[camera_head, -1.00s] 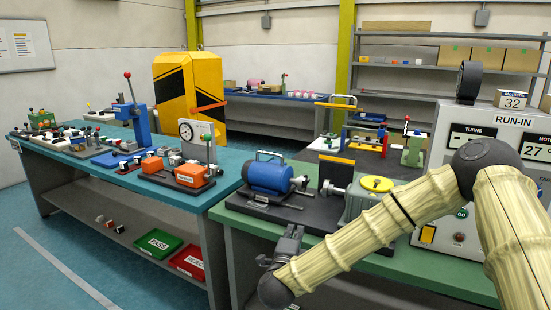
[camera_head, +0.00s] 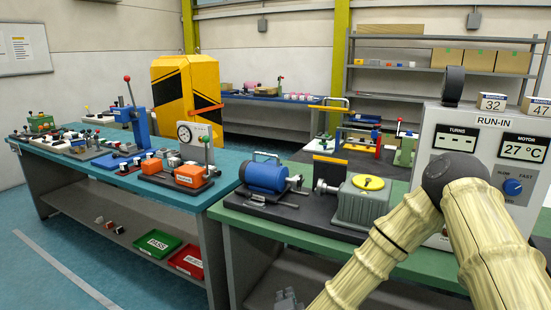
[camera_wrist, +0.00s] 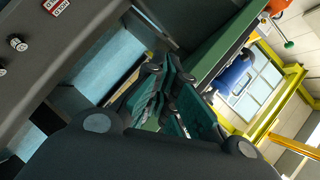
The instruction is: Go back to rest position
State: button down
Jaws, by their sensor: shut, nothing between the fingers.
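My gripper (camera_wrist: 170,100) shows in the wrist view with its teal-lined fingers together and nothing between them. In the head view only a small part of my gripper (camera_head: 287,300) shows at the bottom edge, below the front of the green bench (camera_head: 240,222). My arm comes in from the right and bends down in front of that bench. My gripper is apart from the bench's objects.
On the green bench stand a blue motor (camera_head: 266,175), a grey gearbox with a yellow disc (camera_head: 364,200) and the RUN-IN panel (camera_head: 480,150). A teal bench (camera_head: 100,165) with fixtures stands left. Green PASS (camera_head: 157,243) and red (camera_head: 188,262) trays lie on its lower shelf. The left floor is clear.

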jog(key=s+d+f+n+g+y, duration=0.1)
jog(key=s+f+n+g, duration=0.1)
jog(key=s+f, duration=0.3)
jog(key=s+d+f+n+g, duration=0.2)
jog(key=s+f+n, duration=0.1)
jog(key=s+f, duration=0.3)
jog(key=s+d+f+n+g+p, duration=0.1)
jog(key=s+d, duration=0.4)
jog(key=s, duration=0.5)
jog(key=s+d+f+n+g+h+p, duration=0.1)
jog(key=s+d+f+n+g, duration=0.3)
jog(key=s, duration=0.7)
jog(key=s+d+f+n+g, duration=0.2)
jog(key=s+d+f+g, duration=0.2)
jog(key=s+d, duration=0.3)
jog(key=s+g, duration=0.1)
jog(key=s, duration=0.2)
jog(key=shift+s+d+f+n+p, duration=0.25)
jog(key=shift+d+n+p, duration=0.05)
jog(key=shift+n+p, duration=0.1)
